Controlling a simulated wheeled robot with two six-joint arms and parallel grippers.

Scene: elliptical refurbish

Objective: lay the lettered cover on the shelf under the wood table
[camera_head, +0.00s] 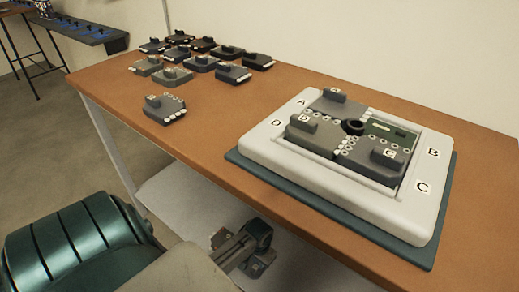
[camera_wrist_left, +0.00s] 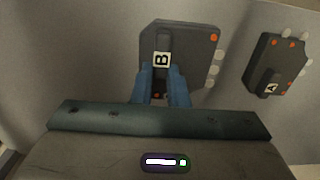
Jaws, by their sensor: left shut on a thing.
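The lettered cover (camera_wrist_left: 190,50) is a dark grey plate with a raised grip marked B, seen in the wrist view. My left gripper (camera_wrist_left: 163,82) is shut on that grip with its blue fingers. The cover is at the pale shelf (camera_head: 185,205) under the wood table (camera_head: 215,130); I cannot tell whether it rests on it or is just above. In the head view my left gripper (camera_head: 245,245) reaches under the table's front edge, which hides part of the space there. A second cover marked A (camera_wrist_left: 275,65) lies to the right. My right gripper is not in view.
On the table, a white lettered housing (camera_head: 425,205) sits on a dark green mat (camera_head: 330,220). It holds several grey covers and an exposed green board (camera_head: 390,132). Several other dark covers (camera_head: 165,108) stand at the table's far left. The shelf's left part is clear.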

